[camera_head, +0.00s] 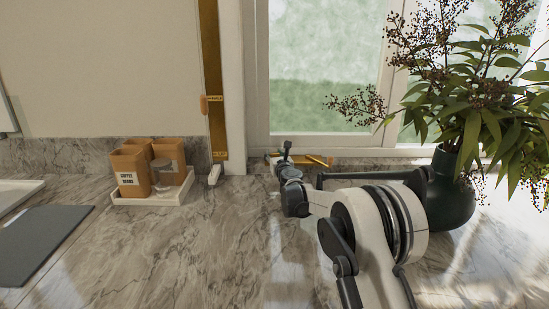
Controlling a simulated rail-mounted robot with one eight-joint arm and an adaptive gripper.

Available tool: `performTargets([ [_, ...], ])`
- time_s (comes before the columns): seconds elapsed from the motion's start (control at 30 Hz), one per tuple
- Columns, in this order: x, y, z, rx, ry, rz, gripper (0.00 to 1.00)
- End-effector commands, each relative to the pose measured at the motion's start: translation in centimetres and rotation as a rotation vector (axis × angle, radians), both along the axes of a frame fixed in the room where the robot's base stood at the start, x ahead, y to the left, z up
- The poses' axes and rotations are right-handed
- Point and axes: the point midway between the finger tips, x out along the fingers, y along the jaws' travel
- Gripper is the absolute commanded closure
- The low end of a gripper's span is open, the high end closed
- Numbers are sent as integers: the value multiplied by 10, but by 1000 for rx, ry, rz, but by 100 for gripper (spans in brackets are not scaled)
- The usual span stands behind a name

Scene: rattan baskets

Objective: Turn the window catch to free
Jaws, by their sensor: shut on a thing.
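A brass-coloured window catch (318,161) lies low at the foot of the window frame, just behind the counter. A slim gold lever on it slants to the right. My gripper (286,152) is at the left part of this catch, small and dark in the view. It is shut on the catch, but the fingers and the exact place of contact are too small and partly hidden to make out. The labels on the catch cannot be read here.
A dark vase (447,193) with a leafy plant stands right of my arm, close to it. A white tray (150,197) with orange canisters (131,171) and a glass jar (164,173) sits left. A gold vertical strip (213,60) runs beside the window. The middle counter is clear.

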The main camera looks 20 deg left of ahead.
Motion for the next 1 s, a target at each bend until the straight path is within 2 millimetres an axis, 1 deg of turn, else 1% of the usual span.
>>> performTargets([
  [0.1,2,-3,-3,0,0,106,97],
  [0.5,2,-2,-2,0,0,467,97],
  [0.7,1,-1,-1,0,0,580,97],
  [1.0,0,0,-1,0,0,672,97],
])
